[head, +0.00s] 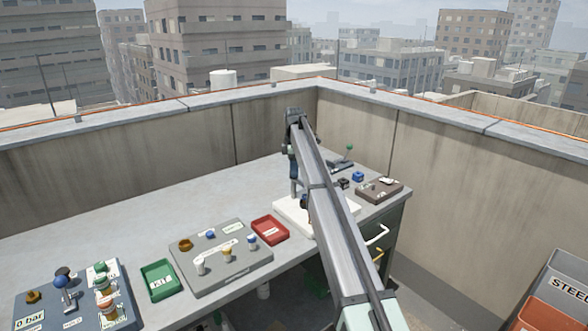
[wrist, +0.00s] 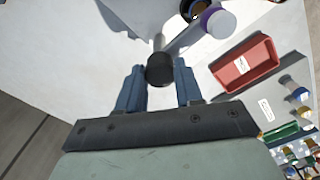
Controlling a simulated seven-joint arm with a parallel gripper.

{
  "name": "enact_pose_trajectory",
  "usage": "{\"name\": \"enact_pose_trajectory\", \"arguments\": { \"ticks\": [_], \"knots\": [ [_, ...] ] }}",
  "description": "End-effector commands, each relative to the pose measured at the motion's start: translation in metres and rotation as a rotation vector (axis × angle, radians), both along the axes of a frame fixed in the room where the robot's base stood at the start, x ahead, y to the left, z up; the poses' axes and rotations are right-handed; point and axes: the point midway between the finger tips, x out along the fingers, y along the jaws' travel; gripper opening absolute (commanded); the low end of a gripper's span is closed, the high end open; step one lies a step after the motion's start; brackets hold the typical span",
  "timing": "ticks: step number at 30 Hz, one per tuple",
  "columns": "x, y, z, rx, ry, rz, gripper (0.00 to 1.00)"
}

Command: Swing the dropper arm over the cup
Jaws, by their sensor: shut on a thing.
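My gripper (wrist: 159,67) is shut on a black knob (wrist: 160,71), with one blue finger on each side of it. A grey bar (wrist: 182,40), seemingly the dropper arm, runs from near the knob toward the upper right in the wrist view. A white-topped round part with a purple band (wrist: 217,23) is by its far end. A dark round opening, perhaps the cup, is partly cut off at the top edge beside it. In the head view my gripper (head: 293,165) is above a white base (head: 286,214), and my arm hides much of the device.
A red tray (head: 270,230) is left of the white base, with a grey panel of knobs (head: 220,279) and a green tray (head: 160,280) further left. A brown box (head: 379,191) and small blue and black parts stand to the right. The back left of the bench is clear.

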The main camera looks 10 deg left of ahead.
Motion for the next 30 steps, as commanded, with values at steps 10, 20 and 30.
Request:
{"name": "enact_pose_trajectory", "arguments": {
  "ticks": [10,20,30],
  "knots": [
    [0.0003,0.0002,0.0004,0.0,-0.001,0.009,0.0],
    [0.0002,0.0001,0.0002,0.0,-0.001,0.007,0.61],
    [0.0006,0.0002,0.0055,0.0,-0.001,0.006,0.61]
  ]
}}
